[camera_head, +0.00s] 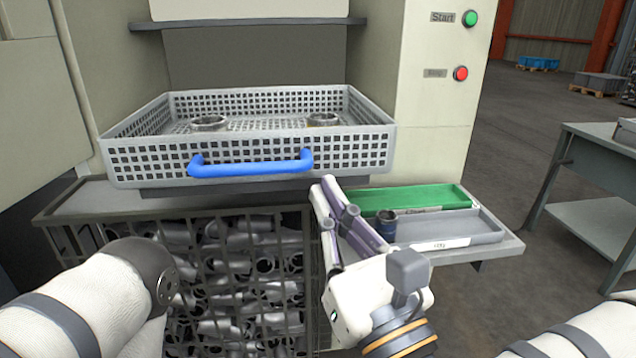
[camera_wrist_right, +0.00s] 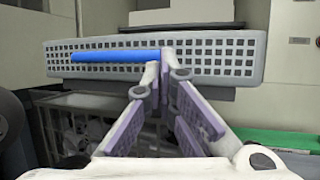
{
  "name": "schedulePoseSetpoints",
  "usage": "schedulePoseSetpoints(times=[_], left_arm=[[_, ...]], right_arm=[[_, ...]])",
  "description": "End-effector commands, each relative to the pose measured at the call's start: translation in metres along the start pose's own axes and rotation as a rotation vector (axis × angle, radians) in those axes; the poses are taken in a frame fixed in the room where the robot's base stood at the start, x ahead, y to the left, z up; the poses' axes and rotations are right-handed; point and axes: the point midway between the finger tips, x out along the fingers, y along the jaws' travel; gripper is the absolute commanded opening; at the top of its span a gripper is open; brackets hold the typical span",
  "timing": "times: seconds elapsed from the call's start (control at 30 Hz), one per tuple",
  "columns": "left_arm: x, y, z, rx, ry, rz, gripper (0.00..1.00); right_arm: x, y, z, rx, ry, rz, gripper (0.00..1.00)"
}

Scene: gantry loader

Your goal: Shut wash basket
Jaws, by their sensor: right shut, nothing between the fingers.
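The grey perforated wash basket (camera_head: 350,150) sits pulled partly out of the machine opening, on a ledge. Its blue handle (camera_head: 250,168) runs across the front wall. Two metal ring parts (camera_head: 209,122) stand inside the basket. My right gripper (camera_head: 326,184) is shut and empty, its tips just below and right of the handle's right end. In the right wrist view the basket (camera_wrist_right: 215,62) and handle (camera_wrist_right: 115,55) lie beyond the shut fingertips (camera_wrist_right: 162,62); I cannot tell whether they touch. My left arm enters at the lower left, but its gripper is out of view.
A wire crate (camera_head: 290,245) full of metal parts stands below the basket. A green tray (camera_head: 440,197) and a grey tray (camera_head: 460,230) with a dark cylindrical part (camera_head: 386,224) lie on the right shelf. Green and red buttons (camera_head: 470,18) are on the machine panel.

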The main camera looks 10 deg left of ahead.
Motion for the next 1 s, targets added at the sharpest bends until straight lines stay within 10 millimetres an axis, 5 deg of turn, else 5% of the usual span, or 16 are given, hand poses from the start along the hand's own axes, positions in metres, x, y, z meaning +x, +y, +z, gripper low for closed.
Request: schedulePoseSetpoints(times=[0.2,0.67,1.0], left_arm=[[-0.009,0.0,-0.004,0.0,0.023,0.001,0.59],[-0.008,0.0,-0.004,-0.001,0.02,0.001,0.59],[0.025,-0.001,0.012,0.001,-0.062,-0.003,0.59]], right_arm=[[0.026,0.001,0.002,-0.002,-0.002,0.001,0.0],[0.03,0.0,-0.002,0.001,0.003,0.001,0.0],[0.067,-0.014,-0.026,0.004,0.008,-0.005,0.0]])
